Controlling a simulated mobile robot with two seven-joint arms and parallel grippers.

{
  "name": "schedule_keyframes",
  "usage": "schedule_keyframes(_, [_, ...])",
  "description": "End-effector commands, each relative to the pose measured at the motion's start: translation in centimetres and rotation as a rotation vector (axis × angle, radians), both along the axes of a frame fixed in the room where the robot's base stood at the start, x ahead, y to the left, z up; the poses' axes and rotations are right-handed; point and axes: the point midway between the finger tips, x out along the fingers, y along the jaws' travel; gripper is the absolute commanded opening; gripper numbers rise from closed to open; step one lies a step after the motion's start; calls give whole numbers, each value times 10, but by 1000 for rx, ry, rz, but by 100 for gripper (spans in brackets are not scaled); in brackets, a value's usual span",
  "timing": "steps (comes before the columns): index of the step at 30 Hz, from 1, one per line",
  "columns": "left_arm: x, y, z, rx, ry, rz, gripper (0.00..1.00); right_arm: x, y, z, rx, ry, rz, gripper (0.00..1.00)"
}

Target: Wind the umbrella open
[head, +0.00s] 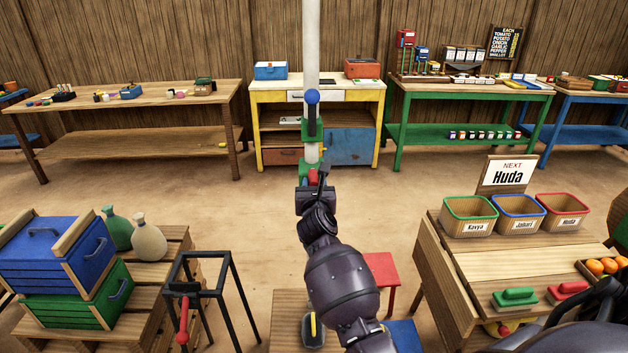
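The umbrella's white pole (312,45) rises upright in the middle of the head view and runs out of the top edge; the canopy is out of view. A crank with a blue knob (312,97) and a dark arm sits on a green housing (306,130) on the pole. Lower on the pole is another green part with a small red piece (313,176). My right gripper (314,182) is at this red piece, below the blue knob and apart from it. Its fingers are small and dark, so whether they grip is unclear. My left gripper is out of view.
A black stand (203,292) with a red handle and stacked crates (57,255) are at left. A red stool (381,270) is beside my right arm. A wooden counter with bins (469,216) stands at right. Tables line the back wall; the floor between is clear.

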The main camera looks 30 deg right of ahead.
Motion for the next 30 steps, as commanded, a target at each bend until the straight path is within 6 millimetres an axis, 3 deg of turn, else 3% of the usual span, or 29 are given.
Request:
schedule_keyframes(4, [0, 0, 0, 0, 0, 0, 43, 0, 0, 1, -1, -3, 1, 55])
schedule_keyframes(14, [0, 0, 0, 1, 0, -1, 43, -3, 3, 3, -3, -6, 2, 55])
schedule_keyframes(30, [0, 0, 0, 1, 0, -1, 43, -40, 26, 3, -2, -7, 3, 55])
